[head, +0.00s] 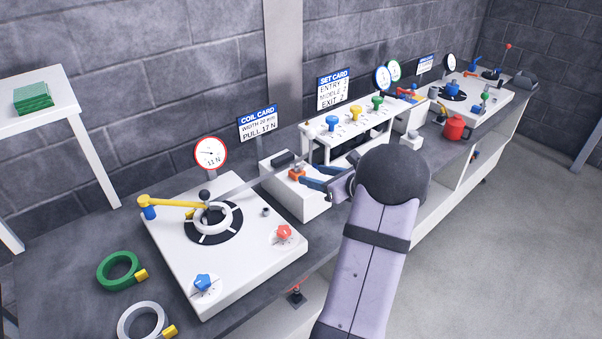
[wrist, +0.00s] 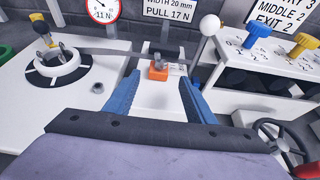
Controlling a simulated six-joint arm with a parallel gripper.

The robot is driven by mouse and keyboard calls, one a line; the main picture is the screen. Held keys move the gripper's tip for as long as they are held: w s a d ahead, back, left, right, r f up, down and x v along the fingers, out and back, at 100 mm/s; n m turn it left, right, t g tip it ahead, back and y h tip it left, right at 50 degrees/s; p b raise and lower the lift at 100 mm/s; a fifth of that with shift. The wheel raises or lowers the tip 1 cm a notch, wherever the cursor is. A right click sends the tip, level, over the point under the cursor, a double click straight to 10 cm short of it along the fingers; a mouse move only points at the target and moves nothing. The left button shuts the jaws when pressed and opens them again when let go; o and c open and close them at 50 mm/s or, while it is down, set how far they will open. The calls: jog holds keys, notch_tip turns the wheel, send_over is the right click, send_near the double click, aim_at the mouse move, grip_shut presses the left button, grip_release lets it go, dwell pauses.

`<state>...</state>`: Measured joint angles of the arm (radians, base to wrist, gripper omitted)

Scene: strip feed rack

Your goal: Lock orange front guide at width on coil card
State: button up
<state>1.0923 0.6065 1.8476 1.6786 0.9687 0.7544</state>
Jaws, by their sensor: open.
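The orange front guide (head: 297,174) is a small block on a white box-shaped stand, with a darker knob-like top. In the wrist view the orange guide (wrist: 158,73) shows between the tips of my two blue fingers. My gripper (head: 313,177) is open, its fingertips just right of the guide in the head view; I see no contact. The coil card (head: 258,122) is a blue-headed sign behind the stand. In the wrist view the coil card (wrist: 168,8) reads width 20 mm, pull 17 N. A metal strip runs behind the guide.
Left of the stand is a white reel plate (head: 253,260) with a round gauge (head: 211,153) behind it. A white roller frame (head: 346,131) with blue, yellow and green knobs stands right. A white ball-topped lever (wrist: 209,25) rises close to my right finger.

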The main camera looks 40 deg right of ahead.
aim_at(299, 171)
jog(key=shift+p+x, duration=1)
jog(key=shift+x, duration=2.7)
grip_shut()
jog(key=shift+w+f+b, duration=0.1)
jog(key=shift+w+b, duration=0.65)
jog(key=shift+w, duration=0.65)
grip_release()
jog(key=shift+s, duration=0.1)
jog(key=shift+b+v, duration=0.95)
jog(key=shift+v, duration=2.7)
